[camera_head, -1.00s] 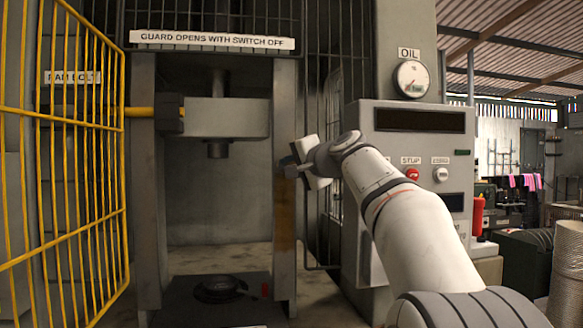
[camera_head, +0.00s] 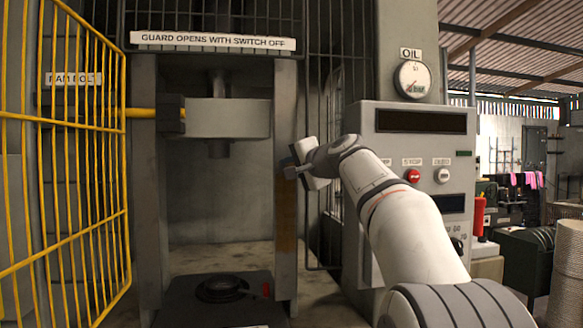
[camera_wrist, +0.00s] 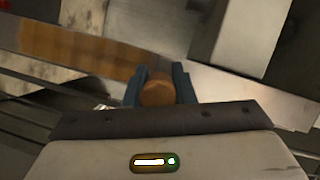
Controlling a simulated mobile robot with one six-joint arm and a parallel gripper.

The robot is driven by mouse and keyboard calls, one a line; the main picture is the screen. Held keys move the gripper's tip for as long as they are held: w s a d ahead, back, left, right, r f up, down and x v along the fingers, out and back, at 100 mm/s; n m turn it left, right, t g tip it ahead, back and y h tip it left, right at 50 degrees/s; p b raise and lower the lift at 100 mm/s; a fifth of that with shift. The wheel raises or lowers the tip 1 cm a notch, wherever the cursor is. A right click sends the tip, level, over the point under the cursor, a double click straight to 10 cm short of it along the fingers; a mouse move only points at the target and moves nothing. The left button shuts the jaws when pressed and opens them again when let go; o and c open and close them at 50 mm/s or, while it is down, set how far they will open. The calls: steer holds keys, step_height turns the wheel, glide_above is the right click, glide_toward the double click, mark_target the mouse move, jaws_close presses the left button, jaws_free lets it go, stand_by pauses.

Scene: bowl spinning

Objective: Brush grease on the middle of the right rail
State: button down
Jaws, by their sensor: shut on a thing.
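The right rail (camera_head: 285,110) is the grey upright on the right of the press. A brown, greasy-looking patch (camera_head: 287,215) covers its lower middle part. In the wrist view the rail runs across the picture, with the brown patch (camera_wrist: 75,48) at left and bare grey to the right. My gripper (camera_head: 290,168) is at the rail, just above the patch. In the wrist view my gripper (camera_wrist: 158,88) is shut on a round brown handle (camera_wrist: 158,93), seen end-on, likely the brush. The bristles are hidden, so contact with the rail cannot be told.
The press ram (camera_head: 228,118) hangs between the rails, above a dark base (camera_head: 200,305) with a round die (camera_head: 222,288). The yellow guard (camera_head: 75,170) stands open at left. A control cabinet (camera_head: 405,145) stands right of the rail, close to my arm.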

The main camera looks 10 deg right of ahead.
steer(key=shift+f, duration=0.15)
steer(key=shift+r, duration=0.25)
stand_by(0.8)
steer(key=shift+f, duration=0.1)
steer(key=shift+s+f, duration=0.1)
steer(key=shift+s, duration=0.05)
steer(key=s+b, duration=0.4)
steer(key=s, duration=0.4)
steer(key=shift+s, duration=0.3)
steer(key=shift+w, duration=0.1)
